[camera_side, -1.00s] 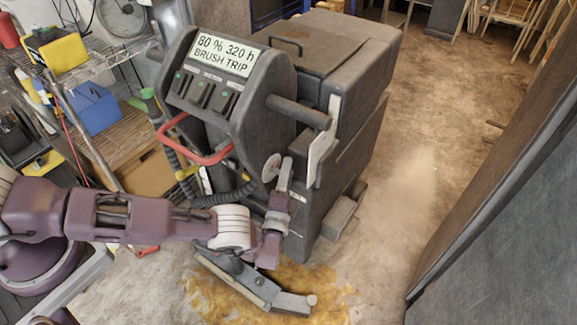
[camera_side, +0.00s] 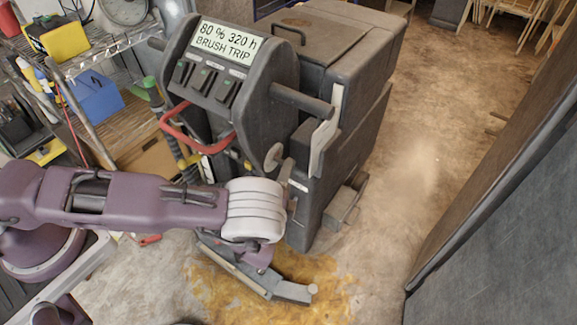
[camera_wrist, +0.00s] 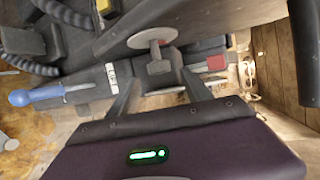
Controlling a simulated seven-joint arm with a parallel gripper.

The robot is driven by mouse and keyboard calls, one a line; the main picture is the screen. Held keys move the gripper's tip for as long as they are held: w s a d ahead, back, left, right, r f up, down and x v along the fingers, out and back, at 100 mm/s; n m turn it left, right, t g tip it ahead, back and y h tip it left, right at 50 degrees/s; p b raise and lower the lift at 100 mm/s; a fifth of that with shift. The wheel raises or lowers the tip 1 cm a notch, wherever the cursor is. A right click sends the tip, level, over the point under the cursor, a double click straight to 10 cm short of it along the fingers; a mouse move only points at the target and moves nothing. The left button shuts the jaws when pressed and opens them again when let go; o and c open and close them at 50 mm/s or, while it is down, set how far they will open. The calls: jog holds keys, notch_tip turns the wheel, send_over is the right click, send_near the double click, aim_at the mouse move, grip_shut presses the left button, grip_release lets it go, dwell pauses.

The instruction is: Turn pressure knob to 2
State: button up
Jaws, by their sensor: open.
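A dark grey floor-cleaning machine (camera_side: 345,75) stands in the middle of the side view. Its display (camera_side: 227,40) reads "80 % 320 h BRUSH TRIP". A small round grey knob (camera_side: 273,157) sticks out low on its console side. In the wrist view a grey knob-like part with a round disc and stem (camera_wrist: 156,48) lies ahead, around the gap between my fingers. I cannot tell whether they touch it. My gripper (camera_wrist: 160,84) is open, one dark finger on each side. In the side view my wrist mostly hides it. No knob numbers are legible.
A red looped handle (camera_side: 195,140) and a dark side bar (camera_side: 300,100) jut from the console. A blue-tipped lever (camera_wrist: 45,94) lies left in the wrist view. Shelving with a blue box (camera_side: 95,98) stands left. A dark panel (camera_side: 500,200) stands right, with clear floor between.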

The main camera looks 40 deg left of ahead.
aim_at(283, 161)
jog(key=x, duration=0.6)
jog(key=shift+w+a+f, duration=0.15)
jog(key=shift+w+a, duration=0.15)
grip_shut()
